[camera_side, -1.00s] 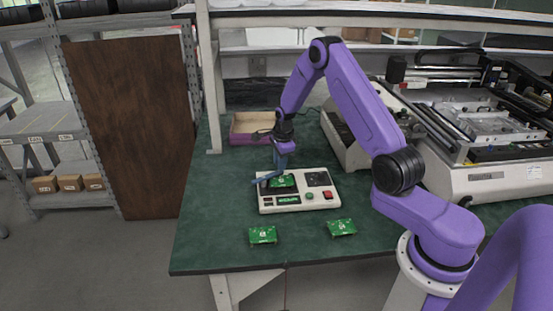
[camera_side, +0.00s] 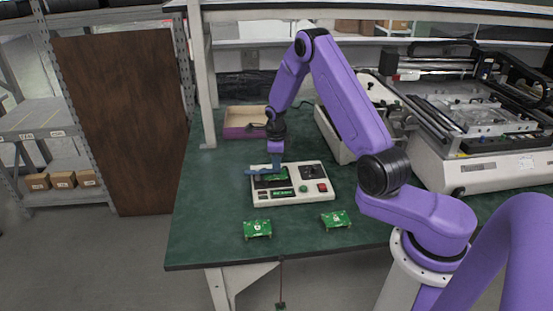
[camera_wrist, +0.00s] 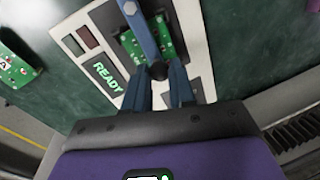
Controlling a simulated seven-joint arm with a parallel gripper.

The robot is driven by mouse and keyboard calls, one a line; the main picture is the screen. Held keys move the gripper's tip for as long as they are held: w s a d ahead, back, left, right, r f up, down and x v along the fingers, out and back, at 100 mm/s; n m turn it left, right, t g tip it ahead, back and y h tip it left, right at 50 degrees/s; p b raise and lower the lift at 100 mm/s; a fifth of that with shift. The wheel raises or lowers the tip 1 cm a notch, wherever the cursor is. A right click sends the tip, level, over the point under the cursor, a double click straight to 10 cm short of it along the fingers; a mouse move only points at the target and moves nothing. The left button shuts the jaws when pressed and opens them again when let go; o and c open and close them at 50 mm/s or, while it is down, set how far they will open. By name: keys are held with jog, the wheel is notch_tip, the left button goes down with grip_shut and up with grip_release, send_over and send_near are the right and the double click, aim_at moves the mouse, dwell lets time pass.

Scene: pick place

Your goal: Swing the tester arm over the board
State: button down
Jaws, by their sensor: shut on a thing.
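The white tester (camera_side: 318,194) sits on the green bench, with a green board (camera_side: 270,177) in its left bay. The board also shows in the wrist view (camera_wrist: 166,36). The blue tester arm (camera_side: 256,171) reaches across the bay at the board's back edge in the side view. In the wrist view, the blue tester arm (camera_wrist: 143,30) passes over the board and ends in a black knob (camera_wrist: 158,71). My gripper (camera_side: 276,162) points down at the tester's back left. In the wrist view, the fingers of my gripper (camera_wrist: 160,80) are shut around the knob.
Two loose green boards, left (camera_side: 257,228) and right (camera_side: 336,219), lie in front of the tester. A purple-sided tray (camera_side: 244,132) stands behind it. A large machine (camera_side: 480,160) fills the right. The tester display (camera_wrist: 106,76) reads READY. The left front bench is clear.

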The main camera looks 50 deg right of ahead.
jog(key=c, duration=0.9)
grip_release()
jog(key=shift+c, duration=0.2)
jog(key=shift+r, duration=0.1)
notch_tip(320, 180, up, 17)
jog(key=s+a, duration=0.1)
jog(key=a, duration=0.2)
jog(key=shift+s, duration=0.4)
